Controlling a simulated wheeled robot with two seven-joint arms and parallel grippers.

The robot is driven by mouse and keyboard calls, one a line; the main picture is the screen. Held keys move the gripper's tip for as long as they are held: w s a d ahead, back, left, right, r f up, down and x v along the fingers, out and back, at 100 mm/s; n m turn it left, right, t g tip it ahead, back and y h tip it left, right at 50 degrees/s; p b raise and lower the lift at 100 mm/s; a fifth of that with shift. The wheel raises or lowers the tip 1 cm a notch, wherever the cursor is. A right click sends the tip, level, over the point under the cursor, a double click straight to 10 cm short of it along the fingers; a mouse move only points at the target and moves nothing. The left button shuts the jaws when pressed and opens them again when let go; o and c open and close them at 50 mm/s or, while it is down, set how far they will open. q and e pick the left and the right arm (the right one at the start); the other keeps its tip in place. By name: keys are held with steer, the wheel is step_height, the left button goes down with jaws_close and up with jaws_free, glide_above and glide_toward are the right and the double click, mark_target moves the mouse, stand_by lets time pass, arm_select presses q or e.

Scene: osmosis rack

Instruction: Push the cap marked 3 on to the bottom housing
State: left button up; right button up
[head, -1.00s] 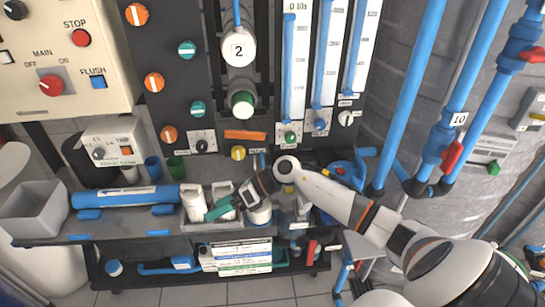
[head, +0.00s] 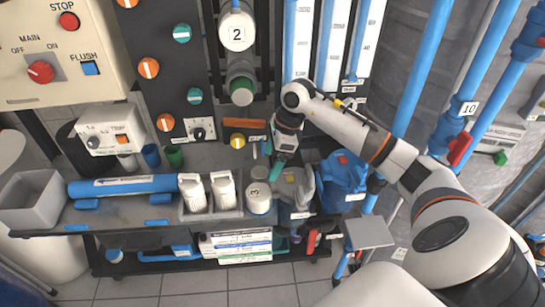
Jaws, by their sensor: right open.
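The white round cap marked 3 (head: 259,198) stands on the bench, number facing up, right of the tray with two white filters. On the panel, a housing carries a white cap marked 2 (head: 237,37). Below it is the bottom housing (head: 241,72), with a green and white round end (head: 242,93) facing me and no numbered cap on it. My right gripper (head: 278,170) is open, pointing down above the bench, behind and right of cap 3 and apart from it. Its teal fingertips are small in the picture. My left gripper is not in view.
A grey tray (head: 182,218) holds two white filters (head: 224,190). A blue tube (head: 130,186) and a grey bin (head: 30,202) lie to the left. Grey and blue items crowd the bench right of cap 3. Flow meters and blue pipes (head: 425,70) rise at the right.

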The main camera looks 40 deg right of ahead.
steer(key=b, duration=0.3)
glide_toward(259, 192)
steer(key=shift+x, duration=1.05)
steer(key=shift+b+x, duration=2.75)
steer(key=shift+x, duration=1)
steer(key=shift+w, duration=0.1)
steer(key=c, duration=0.8)
steer(key=shift+r+p, duration=2.85)
steer(key=shift+r, duration=1.6)
steer(key=shift+c, duration=0.2)
steer(key=shift+r, duration=0.1)
